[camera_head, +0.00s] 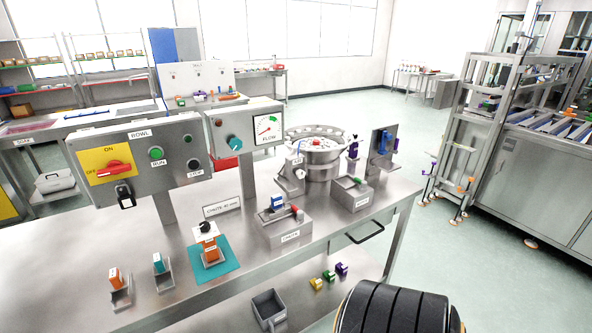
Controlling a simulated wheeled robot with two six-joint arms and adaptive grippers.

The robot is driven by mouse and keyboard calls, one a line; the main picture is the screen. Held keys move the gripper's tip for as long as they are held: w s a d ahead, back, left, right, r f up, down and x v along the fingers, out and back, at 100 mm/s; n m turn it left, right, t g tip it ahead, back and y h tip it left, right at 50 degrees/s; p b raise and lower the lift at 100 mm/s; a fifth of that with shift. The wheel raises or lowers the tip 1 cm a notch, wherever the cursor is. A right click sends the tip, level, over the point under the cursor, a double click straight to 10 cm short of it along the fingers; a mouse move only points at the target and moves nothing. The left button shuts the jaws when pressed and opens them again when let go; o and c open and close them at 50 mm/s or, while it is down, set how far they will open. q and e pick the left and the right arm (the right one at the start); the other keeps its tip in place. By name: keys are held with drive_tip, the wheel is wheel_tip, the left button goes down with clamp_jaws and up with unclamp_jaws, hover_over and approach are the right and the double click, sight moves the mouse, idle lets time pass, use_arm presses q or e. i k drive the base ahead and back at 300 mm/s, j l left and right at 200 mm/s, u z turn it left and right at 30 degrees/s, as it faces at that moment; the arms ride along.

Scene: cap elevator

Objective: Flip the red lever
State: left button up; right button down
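A red lever (114,168) is on the yellow ON/OFF plate (93,155) at the left of a grey control box (176,178). It lies roughly horizontal, with its left end towards the OFF mark. A black and white tag or lock (125,196) hangs just below it at the plate's lower edge. A smaller red part (297,210) shows on the chute block (285,232) in the middle of the bench; I cannot tell what it is. Neither of my grippers is in view.
The box also has a green RUN button (156,153) and a black STOP button (193,164). A FLOW box (246,127) with a teal knob stands to its right. A bowl feeder (318,155), small fixtures and an orange part (209,243) stand on the metal bench (170,305).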

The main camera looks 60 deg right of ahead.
sight(300, 213)
drive_tip(key=z, duration=1.9)
